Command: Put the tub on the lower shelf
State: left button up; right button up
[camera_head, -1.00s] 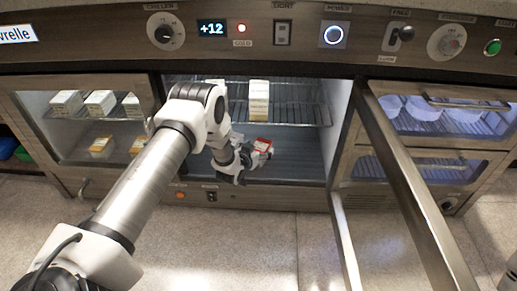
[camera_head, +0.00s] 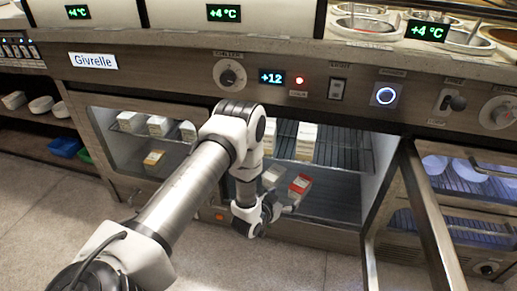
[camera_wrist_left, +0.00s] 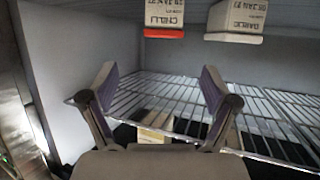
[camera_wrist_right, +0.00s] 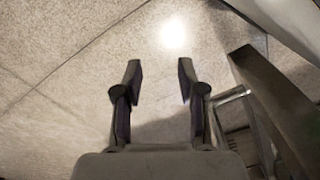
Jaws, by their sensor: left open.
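A tub with a red lid (camera_head: 300,185) stands upright on the lower floor of the open cold compartment (camera_head: 330,205). It shows upside down in the left wrist view, labelled CHILLI (camera_wrist_left: 164,16). A white tub labelled GARLIC (camera_wrist_left: 238,18) stands beside it; a pale tub shows there in the head view (camera_head: 273,176). My left gripper (camera_wrist_left: 155,85) is open and empty, pointing into the compartment, apart from both tubs. In the head view its fingers are partly hidden by the wrist. My right gripper (camera_wrist_right: 160,80) is open and empty above the floor.
A wire shelf (camera_head: 340,150) above holds pale boxes (camera_head: 306,140). The open door (camera_head: 430,215) stands out at the right. A closed glass-fronted compartment (camera_head: 140,145) is at the left. The control panel (camera_head: 300,85) runs above.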

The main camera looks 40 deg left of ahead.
pick_arm(q)
jog(key=s+d+f+g, duration=0.2)
jog(key=s+d+g, duration=0.1)
jog(key=s, duration=0.4)
jog(key=s+d+f+g+h, duration=0.1)
jog(key=s+d+f+g, duration=0.25)
jog(key=s, duration=0.45)
jog(key=s+d+f+g, duration=0.2)
jog(key=s+d+g, duration=0.15)
jog(key=s, duration=0.35)
jog(key=s+d+r+g, duration=0.1)
jog(key=s+r+g, duration=0.1)
jog(key=s, duration=1)
jog(key=shift+d+r+g, duration=0.15)
jog(key=shift+r+g, duration=0.05)
jog(key=shift+g, duration=0.6)
